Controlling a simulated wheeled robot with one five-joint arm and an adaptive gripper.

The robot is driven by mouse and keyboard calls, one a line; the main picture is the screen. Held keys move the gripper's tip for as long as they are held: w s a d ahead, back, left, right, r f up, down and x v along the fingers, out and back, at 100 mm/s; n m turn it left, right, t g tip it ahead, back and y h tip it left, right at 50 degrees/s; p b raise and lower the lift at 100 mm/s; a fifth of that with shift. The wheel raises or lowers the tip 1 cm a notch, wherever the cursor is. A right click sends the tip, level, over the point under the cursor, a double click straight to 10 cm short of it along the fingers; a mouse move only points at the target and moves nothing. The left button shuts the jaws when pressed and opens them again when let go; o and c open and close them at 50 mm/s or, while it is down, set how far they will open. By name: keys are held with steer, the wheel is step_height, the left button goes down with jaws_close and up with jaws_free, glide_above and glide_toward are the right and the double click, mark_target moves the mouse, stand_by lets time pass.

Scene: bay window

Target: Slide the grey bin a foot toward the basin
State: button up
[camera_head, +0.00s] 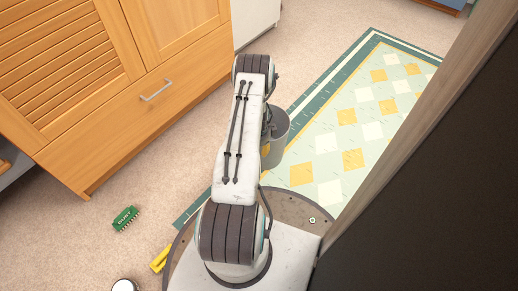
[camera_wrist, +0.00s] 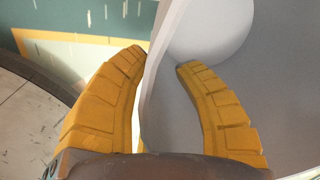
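The grey bin (camera_head: 278,135) stands on the floor at the patterned rug, just right of my arm in the head view; my arm hides its left part. In the wrist view the bin (camera_wrist: 285,50) fills the right side, with its pale wall edge running down between my fingers. My gripper (camera_wrist: 162,60) straddles that wall: the left yellow finger is outside, the right one inside the bin. The fingertips are apart, with a gap between the right finger and the wall. In the head view my gripper is mostly hidden behind the arm. No basin is in view.
A wooden cabinet (camera_head: 110,90) stands at the left, with a white unit (camera_head: 255,20) beyond it. A green block (camera_head: 125,219) and a yellow object (camera_head: 160,259) lie on the carpet. A dark panel (camera_head: 440,190) blocks the right. The rug (camera_head: 330,165) beyond the bin is clear.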

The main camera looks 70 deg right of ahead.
steer(key=shift+o, duration=0.3)
steer(key=shift+r, duration=0.1)
step_height(320, 180, up, 12)
steer(key=shift+a, duration=0.35)
stand_by(0.9)
